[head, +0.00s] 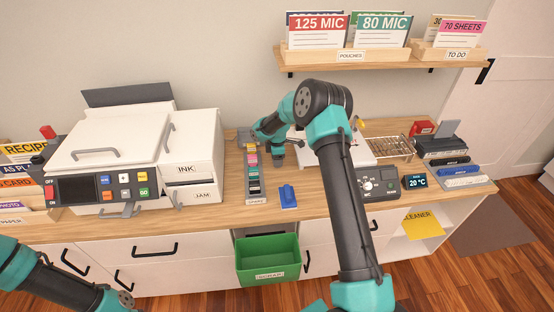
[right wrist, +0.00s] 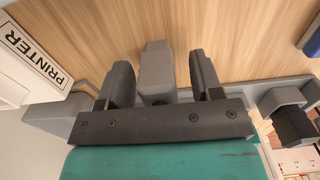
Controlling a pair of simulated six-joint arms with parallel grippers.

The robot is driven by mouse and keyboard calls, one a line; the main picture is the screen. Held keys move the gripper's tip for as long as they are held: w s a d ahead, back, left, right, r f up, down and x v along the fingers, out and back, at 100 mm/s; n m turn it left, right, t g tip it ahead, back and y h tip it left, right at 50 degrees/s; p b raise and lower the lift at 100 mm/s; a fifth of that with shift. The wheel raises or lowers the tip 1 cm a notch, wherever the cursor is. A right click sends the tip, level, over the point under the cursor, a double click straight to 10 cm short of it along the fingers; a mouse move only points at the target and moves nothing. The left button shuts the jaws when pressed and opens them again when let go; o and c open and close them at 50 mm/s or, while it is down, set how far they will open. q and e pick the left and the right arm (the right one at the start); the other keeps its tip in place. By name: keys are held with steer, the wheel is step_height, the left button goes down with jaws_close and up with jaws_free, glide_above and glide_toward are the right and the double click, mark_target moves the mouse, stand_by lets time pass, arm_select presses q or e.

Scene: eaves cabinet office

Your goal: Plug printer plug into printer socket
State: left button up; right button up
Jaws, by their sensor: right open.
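My right gripper (head: 278,158) reaches down over the desk to the right of the white printer (head: 130,150). In the right wrist view its jaws (right wrist: 162,82) are open, with one dark finger on each side of a grey block (right wrist: 155,66). The block appears to be the printer plug; narrow gaps show beside it and its lower part is hidden by my gripper. A label reading PRINTER (right wrist: 40,52) lies to the left, above a grey bar (right wrist: 62,114). I cannot make out the socket opening. My left gripper is out of view.
A rack of coloured cartridges (head: 253,178) and a blue object (head: 288,196) stand near the desk's front edge. A green bin (head: 268,260) is below. A black-fronted device (head: 379,183) and a wire rack (head: 392,147) stand to the right. Bare wood shows around the blue object.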

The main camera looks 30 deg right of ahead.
steer(key=c, duration=1)
steer(key=shift+r, duration=0.1)
step_height(320, 180, up, 10)
steer(key=shift+f, duration=0.1)
stand_by(0.5)
